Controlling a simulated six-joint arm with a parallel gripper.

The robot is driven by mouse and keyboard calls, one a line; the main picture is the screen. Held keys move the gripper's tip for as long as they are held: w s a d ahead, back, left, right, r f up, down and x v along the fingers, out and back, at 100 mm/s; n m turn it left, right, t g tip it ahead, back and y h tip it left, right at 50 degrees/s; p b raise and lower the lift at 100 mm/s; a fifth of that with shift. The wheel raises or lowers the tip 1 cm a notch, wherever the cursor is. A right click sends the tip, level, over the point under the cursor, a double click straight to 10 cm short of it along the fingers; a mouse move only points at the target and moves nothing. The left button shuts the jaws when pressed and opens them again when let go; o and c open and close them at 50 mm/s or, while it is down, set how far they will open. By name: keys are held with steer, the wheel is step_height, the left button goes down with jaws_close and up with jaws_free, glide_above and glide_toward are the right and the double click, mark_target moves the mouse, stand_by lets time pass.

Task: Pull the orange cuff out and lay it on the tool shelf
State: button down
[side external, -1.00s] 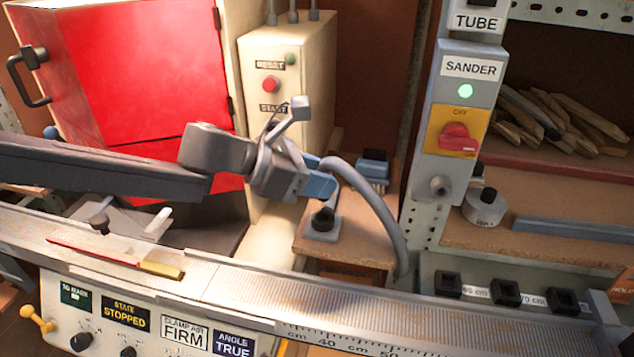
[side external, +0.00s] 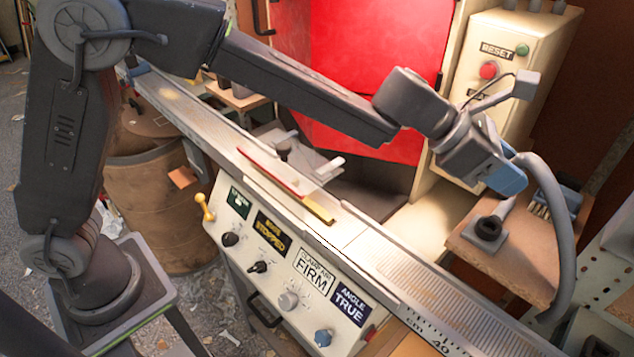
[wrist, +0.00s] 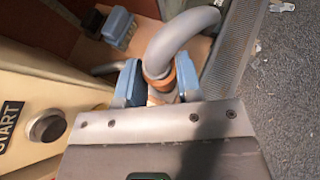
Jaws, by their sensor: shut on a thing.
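My gripper (side external: 508,178) has blue fingers and is in front of the cream control box, at its right side. In the wrist view its fingers (wrist: 159,92) are closed on either side of the orange cuff (wrist: 158,84) at the end of a grey hose. The grey hose (side external: 563,235) arches from the fingers to the right and down past the shelf. The cuff is hidden by the fingers in the side view. I cannot tell whether it still touches a socket. The wooden tool shelf (side external: 522,268) is below and right of my gripper.
A metal fence rail (side external: 390,265) runs in front. A red door (side external: 365,70) is behind my arm.

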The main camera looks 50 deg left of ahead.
steer(key=s+a+r+n+t+y, duration=0.1)
steer(key=s+a+r+n, duration=0.1)
steer(key=s+a+r, duration=0.3)
steer(key=s+a+r+n+t+y, duration=0.1)
steer(key=s+a+r+n+t, duration=0.1)
steer(key=s+a+r, duration=0.4)
steer(key=s+r, duration=0.4)
steer(key=r, duration=0.2)
steer(key=shift+s+a+y, duration=0.25)
steer(key=shift+y, duration=0.15)
steer(key=shift+w+d+f, duration=0.1)
